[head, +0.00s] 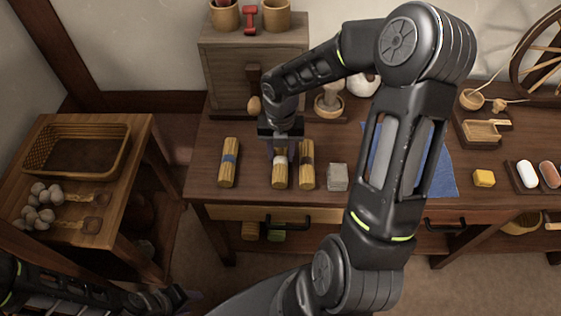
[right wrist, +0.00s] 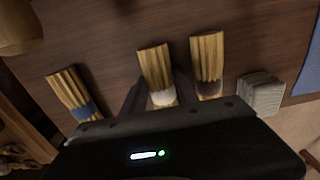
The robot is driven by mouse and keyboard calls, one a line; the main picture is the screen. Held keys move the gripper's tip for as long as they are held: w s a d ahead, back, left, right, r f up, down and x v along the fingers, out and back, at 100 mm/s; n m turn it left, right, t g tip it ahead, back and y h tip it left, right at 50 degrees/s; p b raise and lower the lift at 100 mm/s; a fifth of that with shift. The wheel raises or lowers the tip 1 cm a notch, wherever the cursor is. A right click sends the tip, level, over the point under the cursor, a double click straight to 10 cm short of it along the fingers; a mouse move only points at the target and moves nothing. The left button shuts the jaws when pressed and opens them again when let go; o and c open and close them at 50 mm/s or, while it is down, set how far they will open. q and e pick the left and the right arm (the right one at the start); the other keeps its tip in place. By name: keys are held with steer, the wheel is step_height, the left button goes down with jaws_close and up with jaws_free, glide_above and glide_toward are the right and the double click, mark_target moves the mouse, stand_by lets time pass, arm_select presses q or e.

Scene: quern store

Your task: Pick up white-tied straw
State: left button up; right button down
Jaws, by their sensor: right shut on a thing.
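The white-tied straw (head: 279,174) is a short yellow bundle with a white band, on the wooden table between two other bundles. It also shows in the right wrist view (right wrist: 155,67). My right gripper (head: 281,154) is over it, pointing down, and is shut on it around the white band. I cannot tell whether the bundle is clear of the table top. My left gripper (head: 180,298) is low at the bottom left, away from the table; its fingers are dark and unclear.
A blue-tied bundle (head: 229,162) lies to the left and a dark-tied bundle (head: 306,165) lies close on the right. A grey block (head: 338,177) is further right. A wooden cabinet (head: 235,65) stands behind. A side table (head: 125,137) holds a basket (head: 42,152).

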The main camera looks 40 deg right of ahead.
mark_target(281, 152)
steer(key=shift+r, duration=0.1)
step_height(281, 152, up, 10)
steer(key=shift+f+p, duration=0.1)
steer(key=shift+p, duration=0.65)
stand_by(0.6)
